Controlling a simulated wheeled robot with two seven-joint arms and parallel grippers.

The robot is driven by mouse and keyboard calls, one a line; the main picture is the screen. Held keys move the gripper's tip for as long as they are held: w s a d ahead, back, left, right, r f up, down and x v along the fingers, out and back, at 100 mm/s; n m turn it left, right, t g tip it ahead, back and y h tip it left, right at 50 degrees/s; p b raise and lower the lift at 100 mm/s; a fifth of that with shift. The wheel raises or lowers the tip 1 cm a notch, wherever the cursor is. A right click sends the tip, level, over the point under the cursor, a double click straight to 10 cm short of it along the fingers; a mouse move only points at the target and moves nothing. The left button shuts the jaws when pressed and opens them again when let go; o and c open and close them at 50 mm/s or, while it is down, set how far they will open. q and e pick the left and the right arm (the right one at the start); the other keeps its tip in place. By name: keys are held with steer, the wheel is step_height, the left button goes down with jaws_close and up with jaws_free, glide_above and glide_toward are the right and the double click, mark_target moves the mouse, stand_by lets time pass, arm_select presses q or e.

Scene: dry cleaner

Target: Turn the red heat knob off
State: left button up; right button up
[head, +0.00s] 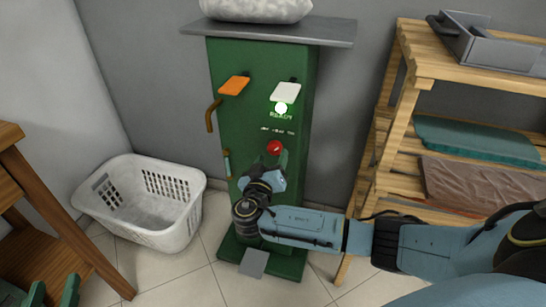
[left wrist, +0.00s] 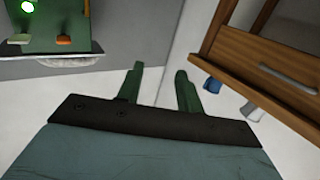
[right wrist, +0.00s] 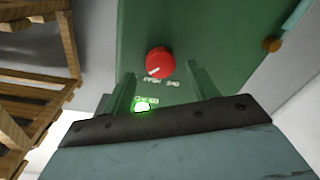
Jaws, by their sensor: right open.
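The red heat knob (head: 274,147) is on the front of the green cabinet (head: 240,130). In the right wrist view the knob (right wrist: 159,62) shows a white pointer mark toward its lower left, with OFF and HEAT lettering upside down beside it. My right gripper (head: 275,161) is open in front of the knob, its fingers on either side of it in the right wrist view (right wrist: 162,78). I cannot tell whether they touch it. My left gripper (head: 53,292) is open and empty at the lower left; its spread fingers also show in the left wrist view (left wrist: 160,80).
The cabinet also carries an orange paddle (head: 235,86), a white paddle (head: 285,92), a lit green READY light (head: 281,108) and a brown handle (head: 212,115). A white basket (head: 150,228) stands left, beside a wooden table (head: 50,205). Wooden shelves (head: 400,100) stand right.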

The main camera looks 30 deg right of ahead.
mark_target(275, 147)
arm_select(q)
steer(key=shift+d+r+t+h+b, duration=0.2)
steer(key=shift+r+t, duration=0.35)
steer(key=shift+r, duration=0.35)
steer(key=shift+d+r+t+h+b, duration=0.1)
steer(key=shift+r+t+h, duration=0.1)
steer(key=shift+r+t, duration=0.55)
arm_select(e)
steer(key=shift+x, duration=1.4)
arm_select(q)
steer(key=shift+r, duration=0.1)
arm_select(e)
steer(key=c, duration=1)
